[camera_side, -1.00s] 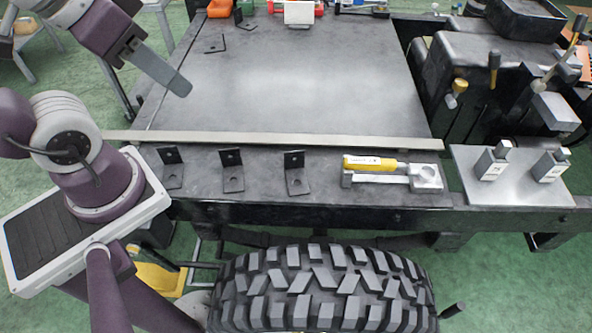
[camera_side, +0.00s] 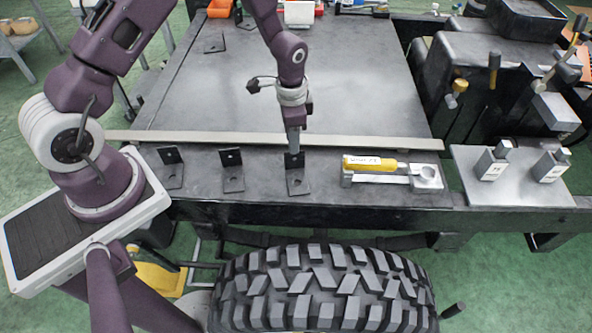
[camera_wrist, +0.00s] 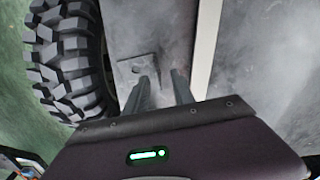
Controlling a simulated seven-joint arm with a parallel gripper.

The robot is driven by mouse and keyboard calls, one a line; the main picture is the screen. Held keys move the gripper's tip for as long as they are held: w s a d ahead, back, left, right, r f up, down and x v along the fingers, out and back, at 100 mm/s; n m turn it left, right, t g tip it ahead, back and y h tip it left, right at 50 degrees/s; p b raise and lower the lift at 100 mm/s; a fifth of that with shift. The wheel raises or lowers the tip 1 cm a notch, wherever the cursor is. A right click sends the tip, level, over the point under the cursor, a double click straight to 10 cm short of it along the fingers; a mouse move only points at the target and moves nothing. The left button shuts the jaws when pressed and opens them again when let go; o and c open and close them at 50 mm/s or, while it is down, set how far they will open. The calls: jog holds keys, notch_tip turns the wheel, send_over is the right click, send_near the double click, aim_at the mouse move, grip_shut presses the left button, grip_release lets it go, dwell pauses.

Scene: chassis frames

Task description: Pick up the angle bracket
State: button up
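Three dark angle brackets stand in a row along the bench's front strip: a left one (camera_side: 172,171), a middle one (camera_side: 232,172) and a right one (camera_side: 297,183). Each has a flat foot with a hole and an upright plate. My gripper (camera_side: 293,151) points down at the right bracket's upright plate, its tips overlapping the plate's top in the side view. In the wrist view my gripper (camera_wrist: 161,88) shows two separated fingers. The right bracket's foot (camera_wrist: 128,71) lies just beyond the left finger. Whether the fingers touch the plate cannot be told.
A metal rail (camera_side: 350,141) runs just behind the brackets. A yellow-handled tool in a grey fixture (camera_side: 425,178) sits to the right. A metal plate (camera_side: 515,196) with two blocks lies farther right. A large tire (camera_side: 320,290) is in front of the bench.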

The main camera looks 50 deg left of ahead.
aim_at(295, 168)
jog(key=f, duration=0.8)
jog(key=shift+d+f, duration=0.15)
jog(key=shift+d, duration=0.15)
jog(key=shift+c, duration=0.4)
grip_shut()
